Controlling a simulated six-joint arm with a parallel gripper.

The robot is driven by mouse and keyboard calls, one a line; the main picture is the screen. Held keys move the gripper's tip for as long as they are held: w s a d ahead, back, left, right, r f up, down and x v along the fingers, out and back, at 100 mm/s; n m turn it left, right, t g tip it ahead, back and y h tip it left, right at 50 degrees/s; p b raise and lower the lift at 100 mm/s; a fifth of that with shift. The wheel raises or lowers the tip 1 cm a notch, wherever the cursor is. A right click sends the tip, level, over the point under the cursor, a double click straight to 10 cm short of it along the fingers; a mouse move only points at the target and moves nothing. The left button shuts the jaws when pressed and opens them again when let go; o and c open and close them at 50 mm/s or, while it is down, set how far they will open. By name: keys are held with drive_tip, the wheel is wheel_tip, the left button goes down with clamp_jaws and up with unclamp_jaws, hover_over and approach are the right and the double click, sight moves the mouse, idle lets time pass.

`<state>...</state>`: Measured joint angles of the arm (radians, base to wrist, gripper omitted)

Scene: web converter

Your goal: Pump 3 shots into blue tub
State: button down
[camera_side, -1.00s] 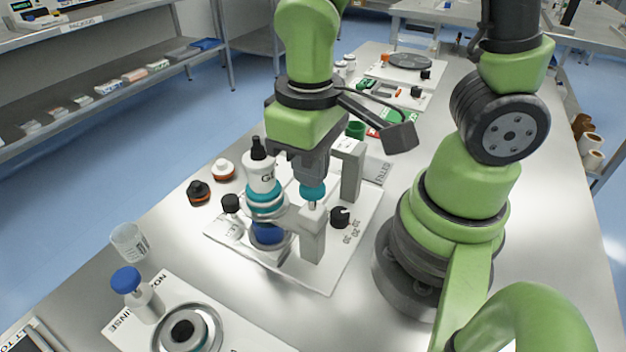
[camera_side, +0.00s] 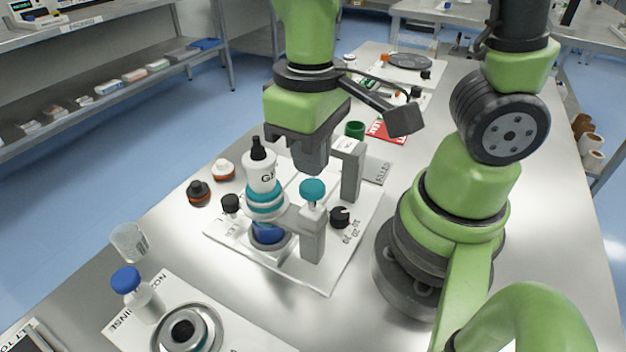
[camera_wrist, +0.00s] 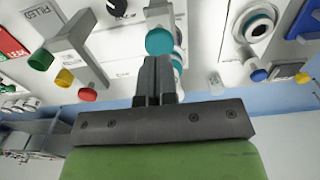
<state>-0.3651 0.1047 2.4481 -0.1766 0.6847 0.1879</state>
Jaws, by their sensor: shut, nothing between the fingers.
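The dispenser is a white bottle (camera_side: 262,175) with a black nozzle cap and teal rings, held in a grey-white stand on a white plate (camera_side: 308,278). Its teal round pump knob (camera_side: 313,190) sits on top of the stand's post and also shows in the wrist view (camera_wrist: 160,41). The blue tub (camera_side: 268,233) sits below the bottle at the stand's base. My gripper (camera_side: 312,165) is shut and empty, just above and behind the teal knob with a small gap. In the wrist view the shut fingers (camera_wrist: 155,65) point at the knob.
A black dial (camera_side: 342,216) stands right of the post, and a second upright post (camera_side: 350,170) stands behind it. A green cap (camera_side: 355,129) is further back. A clear cup (camera_side: 130,241) and a blue-capped bottle (camera_side: 138,292) stand at front left.

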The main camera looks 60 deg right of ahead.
wheel_tip(320, 180, up, 6)
drive_tip(key=shift+f, duration=0.1)
idle(0.4)
drive_tip(key=s+d+r+m+t+y, duration=0.2)
drive_tip(key=d+r+m+t, duration=0.2)
drive_tip(key=r+t, duration=0.3)
drive_tip(key=shift+s, duration=0.4)
